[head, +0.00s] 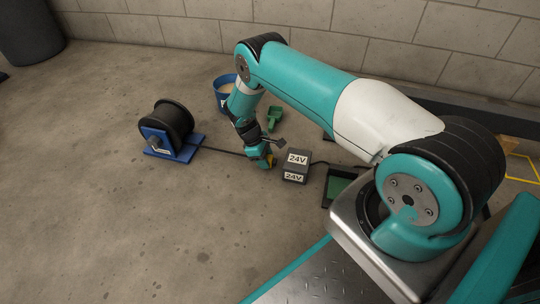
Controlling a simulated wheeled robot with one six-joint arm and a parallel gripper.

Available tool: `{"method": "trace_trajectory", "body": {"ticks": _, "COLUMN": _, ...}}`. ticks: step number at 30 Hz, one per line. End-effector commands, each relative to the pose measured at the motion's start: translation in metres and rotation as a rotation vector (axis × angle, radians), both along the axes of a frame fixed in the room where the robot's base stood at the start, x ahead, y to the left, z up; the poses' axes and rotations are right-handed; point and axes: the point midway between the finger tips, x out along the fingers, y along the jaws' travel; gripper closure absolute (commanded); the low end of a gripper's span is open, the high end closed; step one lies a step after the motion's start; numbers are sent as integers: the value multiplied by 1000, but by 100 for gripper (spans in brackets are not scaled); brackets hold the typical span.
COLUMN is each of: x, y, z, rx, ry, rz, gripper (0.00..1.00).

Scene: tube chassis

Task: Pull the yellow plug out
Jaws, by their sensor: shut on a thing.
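The yellow plug (271,160) shows as a small yellow patch at my gripper (268,162), just left of a grey box labelled 24V (296,167). My gripper is low near the floor and shut on the plug. Most of the plug is hidden by the fingers. I cannot tell whether the plug is still seated in the box. A dark cable (222,152) runs along the floor from the plug side to the black reel.
A black cable reel (168,125) on a blue stand (187,153) is at the left. A blue bucket (224,92) and a green object (274,117) lie behind my gripper. A dark-framed green panel (339,186) is right of the box. The floor in front is clear.

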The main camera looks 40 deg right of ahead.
Motion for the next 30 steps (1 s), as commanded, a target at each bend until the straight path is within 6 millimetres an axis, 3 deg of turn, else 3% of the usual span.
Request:
{"method": "trace_trajectory", "body": {"ticks": 8, "x": 0, "y": 3, "z": 0, "rx": 2, "ry": 2, "rz": 1, "gripper": 100}}
{"method": "trace_trajectory", "body": {"ticks": 9, "x": 0, "y": 3, "z": 0, "rx": 2, "ry": 2, "rz": 1, "gripper": 55}}
{"method": "trace_trajectory", "body": {"ticks": 12, "x": 0, "y": 3, "z": 0, "rx": 1, "ry": 1, "rz": 1, "gripper": 34}}
{"method": "trace_trajectory", "body": {"ticks": 23, "x": 1, "y": 4, "z": 6, "rx": 1, "ry": -1, "rz": 1, "gripper": 34}}
{"method": "trace_trajectory", "body": {"ticks": 30, "x": 15, "y": 14, "z": 52, "rx": 0, "ry": -2, "rz": 3, "gripper": 34}}
